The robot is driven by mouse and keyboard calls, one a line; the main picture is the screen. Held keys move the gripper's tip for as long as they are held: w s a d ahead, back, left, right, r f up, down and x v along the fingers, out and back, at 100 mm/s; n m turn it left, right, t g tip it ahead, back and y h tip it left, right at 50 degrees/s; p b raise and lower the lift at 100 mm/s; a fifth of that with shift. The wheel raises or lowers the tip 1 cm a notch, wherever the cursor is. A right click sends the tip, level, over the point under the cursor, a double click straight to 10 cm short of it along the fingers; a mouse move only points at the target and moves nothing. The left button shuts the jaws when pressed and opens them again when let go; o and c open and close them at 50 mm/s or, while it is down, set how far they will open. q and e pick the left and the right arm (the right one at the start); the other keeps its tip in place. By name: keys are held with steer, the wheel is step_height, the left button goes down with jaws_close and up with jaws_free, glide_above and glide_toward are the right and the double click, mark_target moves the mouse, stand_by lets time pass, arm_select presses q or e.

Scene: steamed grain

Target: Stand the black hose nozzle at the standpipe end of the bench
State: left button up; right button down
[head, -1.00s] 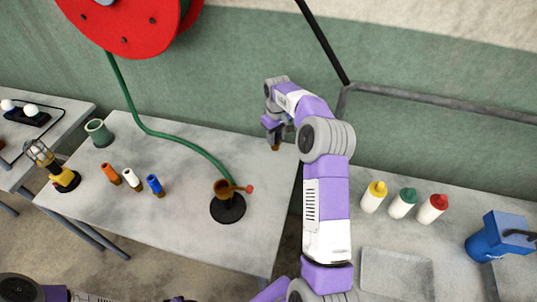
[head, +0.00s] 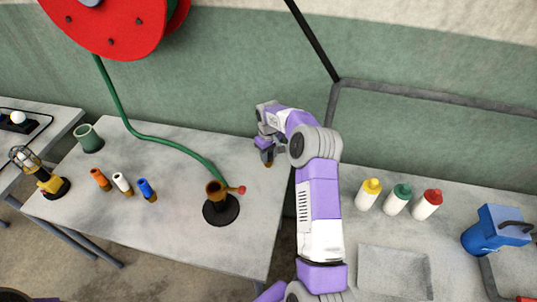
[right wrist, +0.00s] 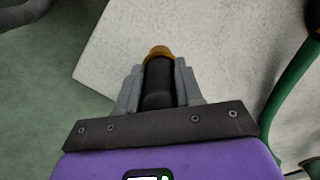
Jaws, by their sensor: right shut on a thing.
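My right gripper (head: 266,153) is shut on the black hose nozzle, over the back right corner of the left bench (head: 180,222). In the right wrist view the black nozzle (right wrist: 158,82) sits between the two grey fingers, its brass end (right wrist: 158,51) pointing away from the palm. In the head view only its brass end (head: 268,164) shows clearly below the fingers. I cannot tell if it touches the bench. The brass standpipe (head: 216,190), with a red handle and round black base, stands nearer the front, left of my right gripper. My left gripper is out of view.
Orange (head: 100,179), white (head: 122,183) and blue (head: 147,188) nozzles stand left of the standpipe. A green hose (head: 160,139) runs from the red reel (head: 115,25) to it. A gap separates this bench from the right one with bottles (head: 397,202).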

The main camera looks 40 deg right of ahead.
steer(key=c, duration=0.7)
jaws_free()
steer(key=shift+f, duration=0.1)
steer(key=shift+c, duration=0.2)
step_height(320, 180, up, 12)
steer(key=shift+r+p, duration=0.2)
steer(key=shift+p, duration=1)
